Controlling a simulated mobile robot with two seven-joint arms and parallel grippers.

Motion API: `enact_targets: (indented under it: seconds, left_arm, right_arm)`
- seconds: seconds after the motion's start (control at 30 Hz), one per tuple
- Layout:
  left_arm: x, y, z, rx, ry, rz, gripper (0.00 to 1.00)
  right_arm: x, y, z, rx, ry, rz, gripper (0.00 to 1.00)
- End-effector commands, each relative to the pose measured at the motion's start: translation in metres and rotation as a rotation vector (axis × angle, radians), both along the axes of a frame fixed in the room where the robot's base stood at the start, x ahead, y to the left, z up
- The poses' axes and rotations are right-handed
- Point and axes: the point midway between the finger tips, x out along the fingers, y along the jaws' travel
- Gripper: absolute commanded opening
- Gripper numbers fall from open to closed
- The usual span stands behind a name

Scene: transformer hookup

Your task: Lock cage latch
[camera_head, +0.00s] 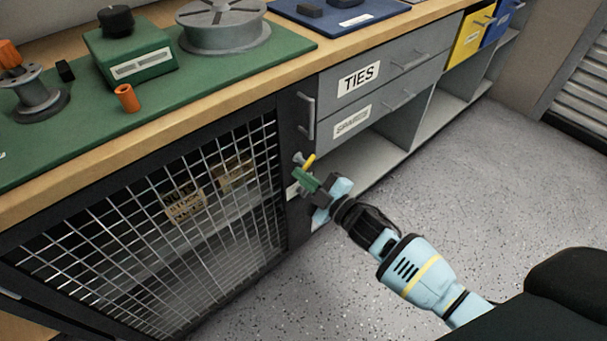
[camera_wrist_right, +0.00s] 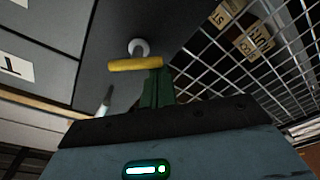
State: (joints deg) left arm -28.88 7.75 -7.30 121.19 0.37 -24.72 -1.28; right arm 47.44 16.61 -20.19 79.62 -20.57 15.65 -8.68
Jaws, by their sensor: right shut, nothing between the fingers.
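The cage latch (camera_head: 309,162) is a short yellow bar on a pale round pivot, on the dark frame at the right edge of the wire-mesh cage door (camera_head: 281,170). In the right wrist view the yellow latch bar (camera_wrist_right: 135,65) lies nearly level across the picture below its pivot (camera_wrist_right: 138,47). My right gripper (camera_head: 299,175) is shut and empty, its green fingers just below the latch. In the right wrist view the fingers (camera_wrist_right: 157,76) reach the bar's right end; I cannot tell whether they touch it. My left gripper is not in view.
A vertical door handle (camera_head: 306,116) stands above the latch. Grey drawers (camera_head: 383,80) and open shelves are to the right. Boxes (camera_head: 184,203) sit behind the mesh. The bench (camera_head: 275,62) overhangs the cage and carries a green box and spools. The speckled floor (camera_head: 480,190) is clear.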

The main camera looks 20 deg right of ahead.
Motion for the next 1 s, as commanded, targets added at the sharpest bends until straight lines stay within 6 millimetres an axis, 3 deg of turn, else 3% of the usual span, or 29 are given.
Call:
enact_targets:
  seconds: [0.6,1.0]
  left_arm:
    - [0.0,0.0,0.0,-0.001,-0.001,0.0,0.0]
    - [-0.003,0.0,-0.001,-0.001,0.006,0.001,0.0]
  right_arm:
    - [0.002,-0.005,-0.012,-0.415,-0.149,0.0,0.0]
    - [0.003,-0.008,-0.016,-0.591,-0.214,-0.001,0.0]
